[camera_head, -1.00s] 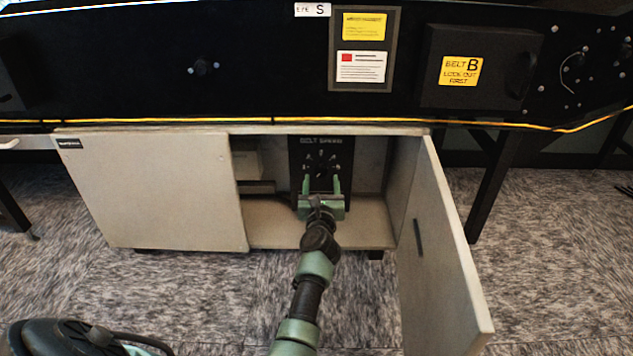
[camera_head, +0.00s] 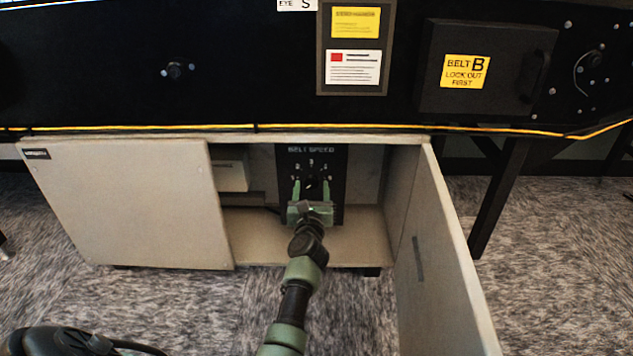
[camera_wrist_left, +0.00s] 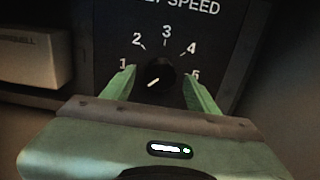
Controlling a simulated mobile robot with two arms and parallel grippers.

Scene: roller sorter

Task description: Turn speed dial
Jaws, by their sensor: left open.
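The black speed dial (camera_wrist_left: 155,79) sits on the black "BELT SPEED" panel (camera_head: 335,165) inside the open cabinet. In the left wrist view the panel (camera_wrist_left: 225,40) shows numbers around the dial from 1 at left, over 3 at top, to the right side. A short white mark on the dial lies slanted at its lower left. My left gripper (camera_head: 312,181) is open in front of the panel. In the left wrist view its green fingers (camera_wrist_left: 160,71) stand on either side of the dial, with gaps visible. My right gripper is not in view.
The cabinet's open door (camera_head: 445,250) stands out on the right; a closed panel (camera_head: 125,205) covers its left side. A pale box (camera_head: 230,172) sits inside, left of the dial panel. The conveyor's black side (camera_head: 250,90) with a yellow cord runs above.

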